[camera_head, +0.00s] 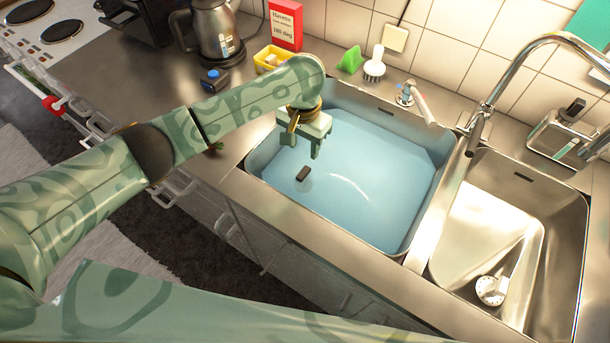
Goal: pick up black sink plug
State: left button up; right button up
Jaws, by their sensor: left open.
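The black sink plug (303,174) is a small dark block in the left basin (254,160), which looks filled with bluish water. I cannot tell whether it floats or rests on the bottom. My left gripper (304,149) hangs over the basin, its fingers pointing down. It is open and empty, and in the picture it shows just above the plug, apart from it. My right gripper is out of view.
The steel right basin (545,220) holds a round white dial-like object (491,290). A curved tap (488,105) rises behind the divider.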

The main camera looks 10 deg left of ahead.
aim_at(304, 172)
pick_arm(q)
notch_tip(304, 172, down, 8)
jog(key=b, duration=0.3)
jog(key=shift+w+f+b, duration=0.15)
jog(key=shift+f+b, duration=0.05)
jog(key=shift+b, duration=0.2)
jog(key=shift+f+b, duration=0.5)
jog(key=shift+f, duration=0.15)
jog(key=f+b, duration=0.1)
jog(key=f, duration=0.1)
jog(key=f+b, duration=0.2)
jog(key=shift+w+f, duration=0.2)
jog(key=shift+f, duration=0.05)
jog(key=shift+r, duration=0.2)
grip_shut()
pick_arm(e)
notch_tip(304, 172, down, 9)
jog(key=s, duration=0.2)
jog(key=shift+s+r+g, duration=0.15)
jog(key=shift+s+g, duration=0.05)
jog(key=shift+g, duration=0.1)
